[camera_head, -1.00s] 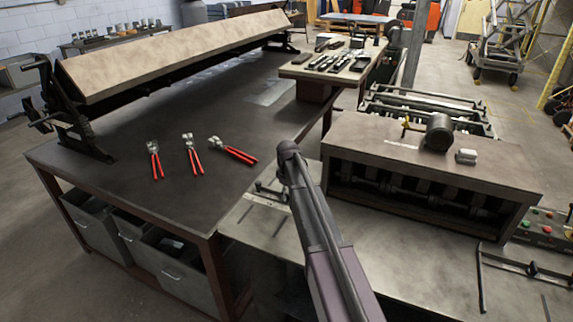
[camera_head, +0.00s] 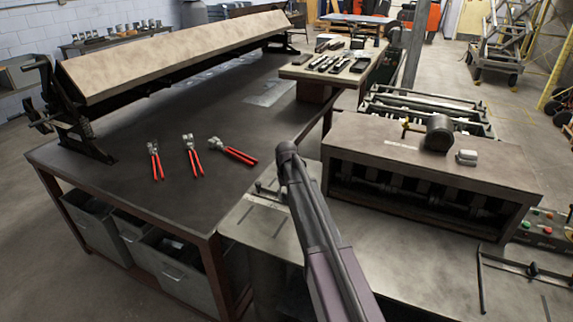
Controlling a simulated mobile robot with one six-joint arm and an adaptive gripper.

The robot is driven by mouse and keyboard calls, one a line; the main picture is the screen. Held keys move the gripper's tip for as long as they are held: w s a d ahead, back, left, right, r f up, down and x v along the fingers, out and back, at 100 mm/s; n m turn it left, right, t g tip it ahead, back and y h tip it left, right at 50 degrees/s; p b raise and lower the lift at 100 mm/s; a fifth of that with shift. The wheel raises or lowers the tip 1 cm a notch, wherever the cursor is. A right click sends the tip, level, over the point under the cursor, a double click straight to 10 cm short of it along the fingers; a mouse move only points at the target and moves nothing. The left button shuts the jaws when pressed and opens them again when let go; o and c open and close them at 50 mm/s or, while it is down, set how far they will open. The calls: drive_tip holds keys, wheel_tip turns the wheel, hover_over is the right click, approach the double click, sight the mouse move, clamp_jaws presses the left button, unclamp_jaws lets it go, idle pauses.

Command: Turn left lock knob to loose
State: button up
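The forming machine (camera_head: 430,165) stands at right with a grey sheet-metal feed table (camera_head: 420,255) in front of it. A dark guide bar with a small upright fitting, possibly the left lock knob (camera_head: 259,187), lies on the left of that table, partly behind my arm. A similar guide bar (camera_head: 505,263) on the right carries a small round black knob (camera_head: 532,269). How either knob is turned is too small to tell. My arm reaches up from the bottom edge and ends in a dark rounded joint near the left guide. My gripper does not show.
A dark workbench (camera_head: 120,190) at left holds several red-handled hand tools (camera_head: 193,157) and a long bending brake (camera_head: 180,50). A small tool table (camera_head: 296,72) stands behind. A control panel with coloured buttons (camera_head: 545,228) is at the right edge.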

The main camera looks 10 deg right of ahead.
sight(286, 195)
wheel_tip(286, 195, up, 14)
drive_tip(key=p, duration=1.3)
drive_tip(key=shift+p, duration=0.4)
drive_tip(key=shift+f, duration=0.1)
drive_tip(key=o, duration=0.7)
drive_tip(key=shift+c, duration=0.2)
drive_tip(key=shift+w+d+f+m+g+y+b, duration=0.3)
drive_tip(key=shift+w+d+m+g+y+b, duration=0.3)
drive_tip(key=shift+m, duration=1.35)
drive_tip(key=shift+w+d+f+m+g+y+b, duration=0.25)
drive_tip(key=shift+w+d+m+y+b, duration=0.35)
drive_tip(key=shift+m, duration=1.3)
drive_tip(key=shift+w+d+f+m+g+y+b, duration=0.4)
drive_tip(key=shift+w+d+m+y, duration=0.45)
drive_tip(key=shift+m, duration=1.1)
drive_tip(key=shift+s+d+r, duration=0.1)
drive_tip(key=shift+s, duration=0.1)
